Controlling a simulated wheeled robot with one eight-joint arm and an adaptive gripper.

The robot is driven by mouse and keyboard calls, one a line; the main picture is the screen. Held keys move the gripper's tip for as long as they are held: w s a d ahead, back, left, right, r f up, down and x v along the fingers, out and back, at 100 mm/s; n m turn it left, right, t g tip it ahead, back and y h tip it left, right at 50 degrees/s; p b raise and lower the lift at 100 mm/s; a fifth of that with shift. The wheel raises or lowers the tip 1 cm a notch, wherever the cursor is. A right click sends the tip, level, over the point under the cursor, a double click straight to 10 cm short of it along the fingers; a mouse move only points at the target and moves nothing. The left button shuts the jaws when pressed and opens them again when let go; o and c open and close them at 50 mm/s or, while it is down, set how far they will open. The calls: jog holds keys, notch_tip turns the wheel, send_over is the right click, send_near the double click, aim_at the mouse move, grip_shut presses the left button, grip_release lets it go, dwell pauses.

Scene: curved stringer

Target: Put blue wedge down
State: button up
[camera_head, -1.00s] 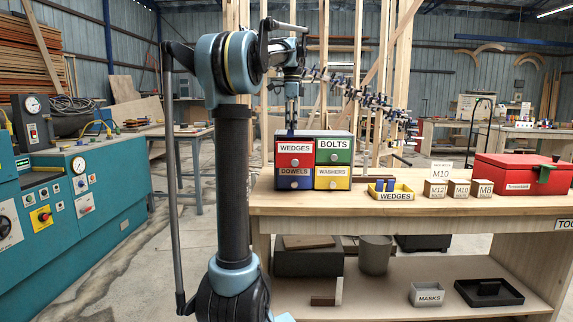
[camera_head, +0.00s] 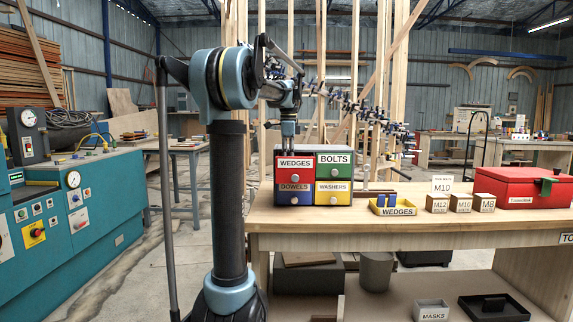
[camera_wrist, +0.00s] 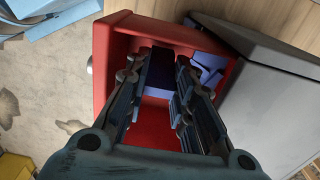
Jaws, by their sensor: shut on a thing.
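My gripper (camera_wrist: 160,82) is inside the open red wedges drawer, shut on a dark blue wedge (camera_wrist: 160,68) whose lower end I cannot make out. In the head view my gripper (camera_head: 288,143) points down at the left of the drawer cabinet's top. The wedges drawer (camera_head: 294,164) has a red front; its red wall (camera_wrist: 103,62) surrounds the fingers in the wrist view. Other blue wedges (camera_wrist: 207,66) lie in the drawer, right of the fingers, towards the cabinet. More blue wedges (camera_head: 386,200) stand in a yellow tray (camera_head: 398,211) on the bench.
The grey cabinet (camera_wrist: 268,95) stands close to the right of the fingers; its green bolts drawer (camera_head: 334,161) is beside the wedges drawer. Wooden boxes (camera_head: 460,203) and a red toolbox (camera_head: 515,184) stand further right on the bench (camera_head: 350,222).

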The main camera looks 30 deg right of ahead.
jog(key=shift+f, duration=0.5)
jog(key=shift+f, duration=0.6)
jog(key=o, duration=0.6)
notch_tip(320, 180, up, 13)
jog(key=shift+r, duration=0.1)
jog(key=shift+a, duration=0.1)
